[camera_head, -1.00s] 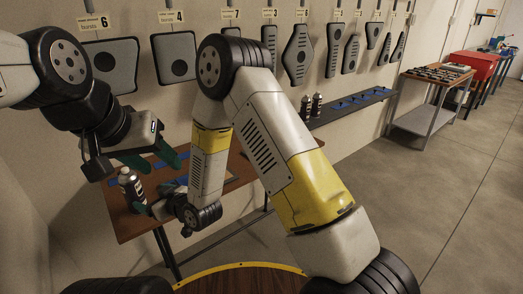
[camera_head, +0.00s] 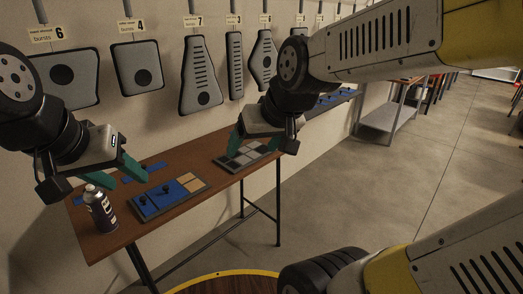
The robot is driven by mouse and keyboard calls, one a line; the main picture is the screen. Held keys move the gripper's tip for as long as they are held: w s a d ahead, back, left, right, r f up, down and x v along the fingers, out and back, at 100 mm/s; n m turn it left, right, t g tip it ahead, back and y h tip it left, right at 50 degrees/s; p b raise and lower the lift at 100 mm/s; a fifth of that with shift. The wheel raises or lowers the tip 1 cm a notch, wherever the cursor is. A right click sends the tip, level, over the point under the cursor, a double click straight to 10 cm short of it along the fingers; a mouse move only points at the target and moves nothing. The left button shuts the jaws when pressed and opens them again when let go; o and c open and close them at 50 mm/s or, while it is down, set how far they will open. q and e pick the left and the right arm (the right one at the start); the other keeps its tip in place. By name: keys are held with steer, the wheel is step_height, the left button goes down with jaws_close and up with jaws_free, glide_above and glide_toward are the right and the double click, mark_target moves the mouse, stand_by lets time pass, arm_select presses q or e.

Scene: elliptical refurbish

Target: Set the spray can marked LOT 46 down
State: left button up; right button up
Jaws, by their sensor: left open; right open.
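A dark spray can (camera_head: 100,208) with a pale label and a light cap stands upright on the brown wooden table (camera_head: 108,242), near its front left edge. The lot number is too small to read. My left gripper (camera_head: 128,176) has green fingers; it is open and empty, above and behind the can and apart from it. My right gripper (camera_head: 243,145) is open over the far right part of the table, by a grey tray with pale and dark squares (camera_head: 250,154), well away from the can.
A blue and tan compartment tray (camera_head: 170,200) with small dark items lies just right of the can. Blue strips (camera_head: 153,167) lie at the back of the table. Labelled pedal-shaped panels (camera_head: 200,80) hang on the wall behind. Bare wood shows in front of the can.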

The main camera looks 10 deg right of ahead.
steer(key=s+d+m, duration=0.1)
steer(key=s+d, duration=0.1)
steer(key=s, duration=0.4)
steer(key=shift+s+d+r+g, duration=0.2)
steer(key=shift+d+r+g, duration=0.05)
steer(key=shift+g, duration=0.15)
stand_by(0.6)
